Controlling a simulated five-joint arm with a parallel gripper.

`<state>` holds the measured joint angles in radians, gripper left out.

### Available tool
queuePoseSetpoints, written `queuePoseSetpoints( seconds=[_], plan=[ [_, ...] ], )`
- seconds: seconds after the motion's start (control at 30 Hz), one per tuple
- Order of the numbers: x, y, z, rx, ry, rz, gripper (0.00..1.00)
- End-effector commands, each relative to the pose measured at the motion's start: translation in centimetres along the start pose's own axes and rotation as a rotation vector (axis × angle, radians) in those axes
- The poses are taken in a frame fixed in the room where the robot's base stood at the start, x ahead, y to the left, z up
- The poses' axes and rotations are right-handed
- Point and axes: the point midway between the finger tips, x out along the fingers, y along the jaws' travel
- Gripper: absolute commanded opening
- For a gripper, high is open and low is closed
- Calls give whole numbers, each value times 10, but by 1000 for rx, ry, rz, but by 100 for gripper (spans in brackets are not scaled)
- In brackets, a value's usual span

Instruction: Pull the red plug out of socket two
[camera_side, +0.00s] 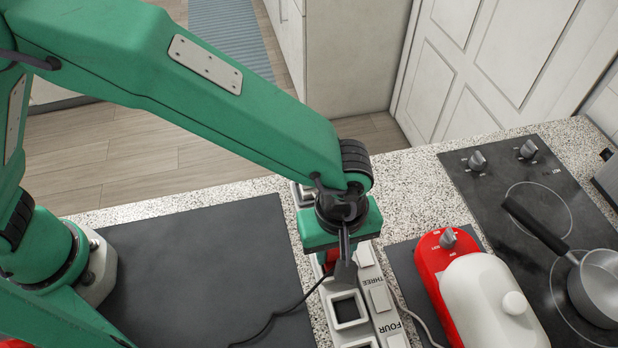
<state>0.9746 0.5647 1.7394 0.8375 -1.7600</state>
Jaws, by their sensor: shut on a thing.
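The white socket strip (385,326) lies on the speckled counter, with labels THREE and FOUR readable beside its switches. My gripper (345,270) points down over the strip, just beyond the socket at THREE, and is shut on the red plug (328,262). Only a small patch of red shows beside the jaws. A black cord (297,306) runs from there to the lower left. The label and opening of socket two are hidden under my gripper, so I cannot tell whether the plug is seated or lifted.
A dark mat (200,270) covers the counter at left. A red appliance with a white lid (490,300) stands right of the strip on a dark mat. Beyond it is a black hob (530,190) with a metal pan (598,285). A pale cord (418,318) runs beside the strip.

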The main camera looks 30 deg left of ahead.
Motion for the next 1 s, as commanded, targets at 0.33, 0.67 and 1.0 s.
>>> queuePoseSetpoints(
  seconds=[0.33, 0.67, 1.0],
  plan=[
    [-13, 0, 0, 0, 0, 2, 10],
    [-23, 0, 0, 0, 0, 0, 10],
    [-25, 0, 0, 0, 0, 0, 10]
  ],
)
